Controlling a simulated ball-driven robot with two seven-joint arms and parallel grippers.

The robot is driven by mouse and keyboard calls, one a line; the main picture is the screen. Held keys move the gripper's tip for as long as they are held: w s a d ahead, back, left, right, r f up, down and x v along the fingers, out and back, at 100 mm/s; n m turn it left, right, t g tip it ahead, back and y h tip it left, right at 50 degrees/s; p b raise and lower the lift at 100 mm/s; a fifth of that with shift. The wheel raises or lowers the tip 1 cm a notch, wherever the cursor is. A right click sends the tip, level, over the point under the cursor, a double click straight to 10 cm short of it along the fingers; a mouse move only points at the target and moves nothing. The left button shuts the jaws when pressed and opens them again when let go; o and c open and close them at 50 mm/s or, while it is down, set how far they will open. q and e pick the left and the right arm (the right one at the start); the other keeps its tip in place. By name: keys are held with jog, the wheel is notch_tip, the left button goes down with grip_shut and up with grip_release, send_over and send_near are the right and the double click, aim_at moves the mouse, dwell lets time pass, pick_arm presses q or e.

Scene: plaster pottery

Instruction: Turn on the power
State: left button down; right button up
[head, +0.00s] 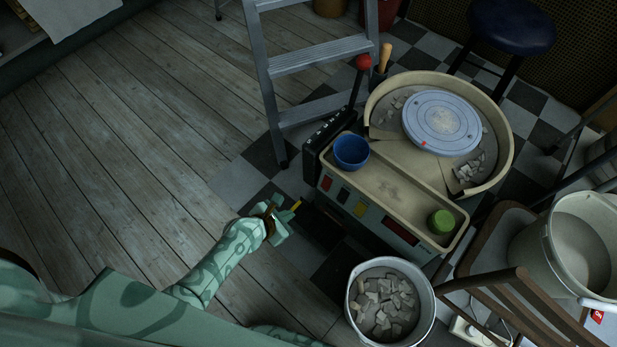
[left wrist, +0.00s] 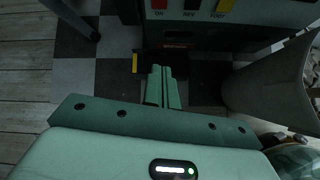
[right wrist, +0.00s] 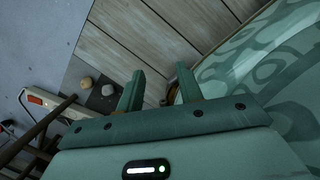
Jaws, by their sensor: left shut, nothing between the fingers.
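The pottery wheel (head: 440,172) stands right of centre in the head view. Its front panel carries a red switch (head: 326,183), a dark switch (head: 343,194), a yellow switch (head: 360,209) and a long red window (head: 395,230). The red switch (left wrist: 160,4) also shows at the top of the left wrist view. My left gripper (head: 291,214) is shut and empty, in front of and below the panel, apart from the switches. My right gripper (right wrist: 158,82) is open and empty. It is out of the head view.
A bucket of plaster pieces (head: 385,300) stands right of my left gripper. A stepladder (head: 320,55) is behind. A blue cup (head: 351,151) and green sponge (head: 441,221) sit on the wheel's tray. A white power strip (head: 472,331) lies lower right. The left floor is clear.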

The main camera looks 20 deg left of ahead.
aim_at(324, 188)
pick_arm(q)
jog(key=w, duration=0.1)
jog(key=w+r+n, duration=0.1)
jog(key=w+d+n, duration=0.1)
jog(key=shift+w+r+t, duration=0.2)
jog(key=shift+w+t, duration=0.15)
jog(key=shift+t, duration=0.05)
pick_arm(e)
jog(key=shift+w+d+f, duration=0.15)
jog(key=shift+w+d, duration=0.05)
jog(key=shift+w, duration=0.2)
jog(key=shift+w, duration=0.1)
